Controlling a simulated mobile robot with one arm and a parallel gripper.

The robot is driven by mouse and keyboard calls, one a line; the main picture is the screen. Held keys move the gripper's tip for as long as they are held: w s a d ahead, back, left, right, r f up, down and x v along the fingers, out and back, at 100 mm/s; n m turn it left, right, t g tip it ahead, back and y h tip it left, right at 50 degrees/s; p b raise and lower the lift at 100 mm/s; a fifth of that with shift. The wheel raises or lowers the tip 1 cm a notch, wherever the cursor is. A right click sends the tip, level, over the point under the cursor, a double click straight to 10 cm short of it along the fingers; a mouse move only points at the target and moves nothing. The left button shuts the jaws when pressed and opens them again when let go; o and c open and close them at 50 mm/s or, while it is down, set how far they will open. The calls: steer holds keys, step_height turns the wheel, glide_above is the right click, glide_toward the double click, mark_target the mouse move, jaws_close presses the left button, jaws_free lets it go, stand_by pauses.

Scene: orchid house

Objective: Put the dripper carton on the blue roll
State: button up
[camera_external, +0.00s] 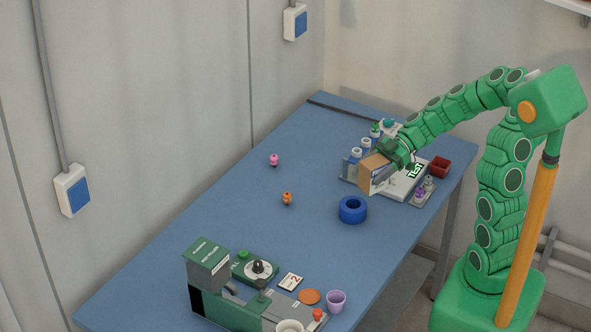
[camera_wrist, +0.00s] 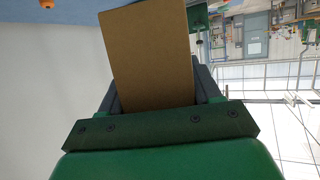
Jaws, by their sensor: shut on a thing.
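A tan cardboard box, taken to be the dripper carton (camera_external: 373,172), is held in my gripper (camera_external: 388,166). It is up at the far right part of the blue table, in front of a rack of bottles. In the wrist view the carton (camera_wrist: 150,55) fills the space between my dark fingers (camera_wrist: 155,90), which are shut on it. The blue roll (camera_external: 352,209) lies flat on the table, with its hole facing up and nothing on it. The carton is above and behind the roll, apart from it. The roll does not show in the wrist view.
A tray with bottles (camera_external: 356,154) and a white board marked TEST (camera_external: 402,184) stand behind the roll; a red pot (camera_external: 440,166) is farther right. A grey-green machine (camera_external: 208,268) and a purple cup (camera_external: 336,300) are at the front. The table's middle is mostly clear.

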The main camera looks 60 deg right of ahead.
steer(key=w+f, duration=0.6)
steer(key=shift+d+f, duration=0.2)
steer(key=shift+d, duration=0.15)
steer(key=shift+w+f, duration=0.2)
steer(key=shift+f, duration=1.4)
steer(key=shift+f, duration=0.15)
steer(key=o, duration=1.1)
